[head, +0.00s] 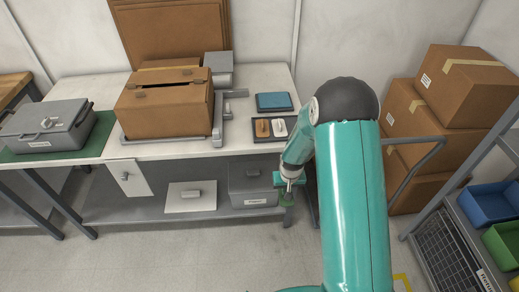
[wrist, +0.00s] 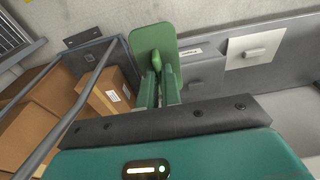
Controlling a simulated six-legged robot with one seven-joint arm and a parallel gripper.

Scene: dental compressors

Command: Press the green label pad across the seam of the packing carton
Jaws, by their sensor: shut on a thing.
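The packing carton (head: 165,112) is a brown box on the white table at left centre in the head view. A dark gap runs along its top between the flaps. The green label pad (wrist: 153,38) is a flat rounded plate with a green handle in the wrist view. My gripper (wrist: 159,82) is shut on that handle. In the head view my gripper (head: 290,183) hangs low at the table's front right corner, right of and well below the carton. There the pad is small and partly hidden by my gripper.
A dark tray (head: 252,141) with an orange and a white piece lies right of the carton, with a blue flat piece (head: 274,101) behind it. A grey frame (head: 218,130) borders the carton. Stacked boxes (head: 467,92) and a cart stand at right. A grey case (head: 45,125) is at left.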

